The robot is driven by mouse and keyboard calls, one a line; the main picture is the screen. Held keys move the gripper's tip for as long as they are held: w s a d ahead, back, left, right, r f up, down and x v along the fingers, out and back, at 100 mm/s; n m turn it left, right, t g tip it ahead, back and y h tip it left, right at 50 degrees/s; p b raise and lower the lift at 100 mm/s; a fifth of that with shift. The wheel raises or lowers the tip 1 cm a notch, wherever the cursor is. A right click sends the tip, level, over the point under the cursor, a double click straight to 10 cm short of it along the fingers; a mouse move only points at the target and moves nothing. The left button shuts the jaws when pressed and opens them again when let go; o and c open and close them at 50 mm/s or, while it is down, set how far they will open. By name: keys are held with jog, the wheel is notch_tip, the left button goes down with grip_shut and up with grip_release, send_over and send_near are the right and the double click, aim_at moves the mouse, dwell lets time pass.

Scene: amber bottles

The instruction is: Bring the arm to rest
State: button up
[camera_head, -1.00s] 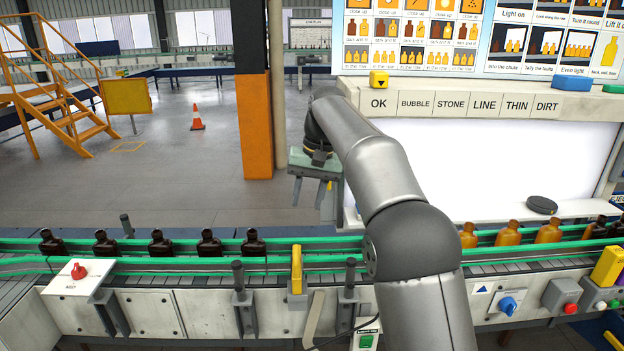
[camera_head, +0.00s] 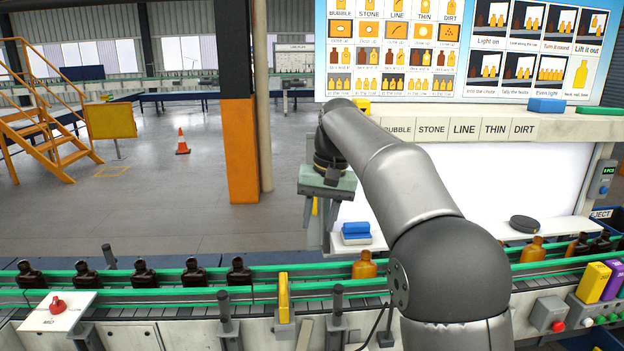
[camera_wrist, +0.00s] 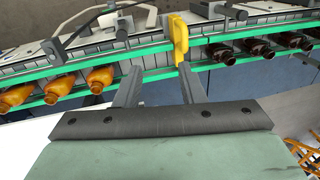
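My arm reaches out over the conveyor, and my gripper (camera_head: 318,212) hangs at its far end, pointing down, apart from the bottles. In the wrist view my gripper (camera_wrist: 158,88) has its two fingers spread with nothing held between them. A row of dark bottles (camera_head: 144,272) stands on the belt at left. One amber bottle (camera_head: 365,265) shows just left of my arm, and another amber bottle (camera_head: 533,250) to its right; my arm hides the belt between. The wrist view shows several amber bottles (camera_wrist: 58,88) at left and dark bottles (camera_wrist: 258,50) at right.
The conveyor's green rails (camera_head: 130,280) cross the scene, with a yellow post (camera_head: 283,297) at the near side. A white panel stands behind my arm, with a blue block (camera_head: 356,231) and a dark disc (camera_head: 524,224) on its ledge. An orange-and-black pillar (camera_head: 239,150) stands left of my gripper.

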jog(key=s+d+f, duration=0.5)
jog(key=s+f, duration=0.1)
jog(key=s, duration=0.4)
jog(key=s+d+f+h+b, duration=0.1)
jog(key=s+d+f, duration=0.3)
jog(key=s+f, duration=0.3)
jog(key=s+d+f+h, duration=0.1)
jog(key=s+d+f, duration=0.4)
jog(key=s, duration=1)
notch_tip(320, 180, down, 2)
jog(key=shift+s+d+f+m+t, duration=0.2)
jog(key=shift+s+d+m+t, duration=0.1)
jog(key=shift+m+t, duration=0.1)
